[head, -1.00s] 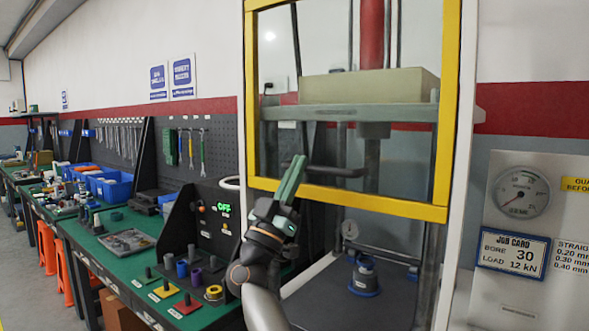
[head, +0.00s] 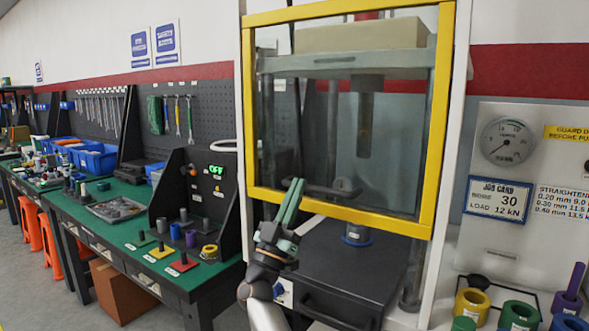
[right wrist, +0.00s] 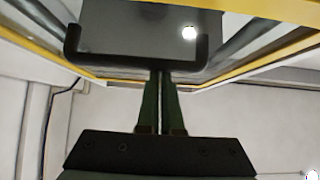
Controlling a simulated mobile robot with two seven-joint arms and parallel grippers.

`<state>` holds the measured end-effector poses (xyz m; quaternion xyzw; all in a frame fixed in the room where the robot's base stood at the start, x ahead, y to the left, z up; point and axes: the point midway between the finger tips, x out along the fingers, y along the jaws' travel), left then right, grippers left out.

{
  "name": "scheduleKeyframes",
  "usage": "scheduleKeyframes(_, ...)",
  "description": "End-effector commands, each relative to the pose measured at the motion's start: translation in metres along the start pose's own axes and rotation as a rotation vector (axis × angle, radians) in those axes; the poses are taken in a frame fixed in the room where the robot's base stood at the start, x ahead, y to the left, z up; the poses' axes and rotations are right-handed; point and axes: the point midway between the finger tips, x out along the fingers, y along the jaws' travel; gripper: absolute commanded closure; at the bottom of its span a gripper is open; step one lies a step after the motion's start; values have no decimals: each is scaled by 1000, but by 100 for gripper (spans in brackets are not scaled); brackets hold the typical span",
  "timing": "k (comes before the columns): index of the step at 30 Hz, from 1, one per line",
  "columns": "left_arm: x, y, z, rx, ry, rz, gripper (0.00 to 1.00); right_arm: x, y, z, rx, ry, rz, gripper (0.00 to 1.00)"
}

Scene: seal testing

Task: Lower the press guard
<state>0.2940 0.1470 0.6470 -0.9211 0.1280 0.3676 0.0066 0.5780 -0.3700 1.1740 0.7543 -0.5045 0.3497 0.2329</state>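The press guard (head: 437,120) is a clear panel in a yellow frame on the front of the press. My right gripper (head: 291,192) has green fingers pointing up at the handle's left part. In the right wrist view its fingers (right wrist: 160,80) are close together, with only a thin gap, and their tips meet the bar. The bar does not visibly lie between them. My left gripper is not in view.
A blue-based gauge fixture (head: 357,235) stands on the press bed, partly behind the guard rail. A gauge and job card panel (head: 497,200) is at right, with coloured rings (head: 472,306) below it. A green bench (head: 125,225) with parts runs along the left.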

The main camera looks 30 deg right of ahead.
Motion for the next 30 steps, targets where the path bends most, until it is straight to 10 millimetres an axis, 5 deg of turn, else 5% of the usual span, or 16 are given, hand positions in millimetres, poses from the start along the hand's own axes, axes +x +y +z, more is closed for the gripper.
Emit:
scheduleKeyframes(1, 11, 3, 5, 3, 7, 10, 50, -21, 0, 23, -5, -13, -3, 100)
scheduleKeyframes(3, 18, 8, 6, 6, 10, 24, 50, -38, 1, 38, -4, -13, -1, 100)
scheduleKeyframes(12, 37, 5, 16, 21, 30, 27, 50, -92, 1, 83, -3, -11, 1, 100)
scheduleKeyframes(18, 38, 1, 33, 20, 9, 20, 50, -107, 2, 97, -3, -10, 1, 100)
scheduleKeyframes(30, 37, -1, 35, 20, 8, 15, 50, -112, 2, 100, -2, -11, 0, 100)
